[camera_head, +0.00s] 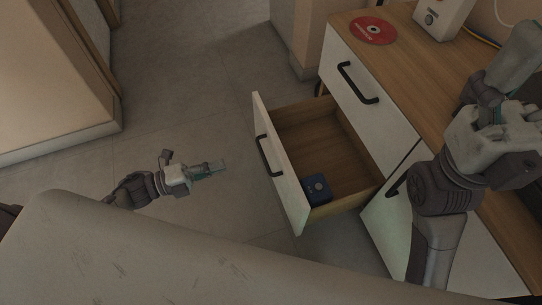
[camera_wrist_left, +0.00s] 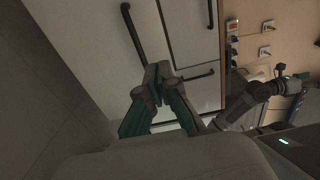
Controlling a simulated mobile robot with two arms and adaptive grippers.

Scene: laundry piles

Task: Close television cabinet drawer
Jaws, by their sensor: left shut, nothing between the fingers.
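The television cabinet (camera_head: 465,75) has a wood top and white fronts. A blue box (camera_head: 317,188) lies inside at the near end. My left gripper (camera_head: 222,165) is shut and empty, left of the drawer front and apart from it. In the left wrist view its shut fingers (camera_wrist_left: 157,82) show before a white front with a black handle (camera_wrist_left: 133,36). My right arm passes over the cabinet's right side; its fingertips are not visible.
The upper drawer (camera_head: 365,90) is shut. A red disc (camera_head: 373,30) and a white device (camera_head: 443,15) stand on the cabinet top. Bare tiled floor (camera_head: 190,80) lies left of the drawer. A wooden piece of furniture (camera_head: 50,70) stands at the far left.

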